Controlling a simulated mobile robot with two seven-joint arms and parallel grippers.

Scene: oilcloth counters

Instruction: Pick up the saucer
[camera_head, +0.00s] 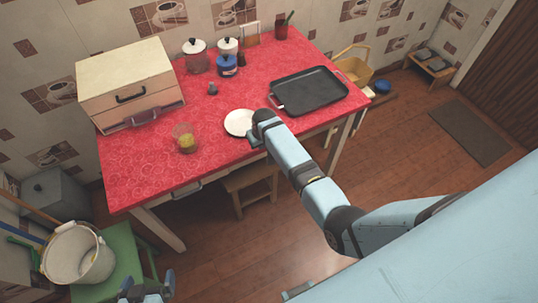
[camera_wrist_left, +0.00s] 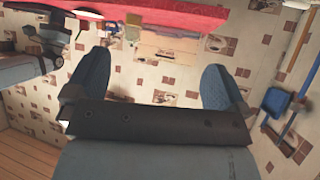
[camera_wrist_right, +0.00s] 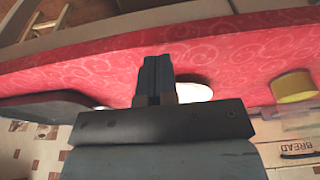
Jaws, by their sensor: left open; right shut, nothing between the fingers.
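The white saucer (camera_head: 236,122) lies flat on the red counter (camera_head: 130,170), near its front edge. My right gripper (camera_head: 254,140) is at the saucer's right side in the head view. In the right wrist view, its fingers (camera_wrist_right: 155,76) are shut and empty, and part of the saucer (camera_wrist_right: 196,92) shows beside and behind them. I cannot tell whether they touch it. My left gripper (camera_head: 148,284) is low at the bottom left, away from the counter. Its fingers (camera_wrist_left: 155,80) are spread open and empty in the left wrist view.
A glass with yellow contents (camera_head: 185,138) stands left of the saucer. A dark tray (camera_head: 308,91) lies to the right, and a small grey item (camera_head: 212,89) is behind. A bread box (camera_head: 130,80) stands at the back left. A bucket (camera_head: 75,255) is near my left gripper.

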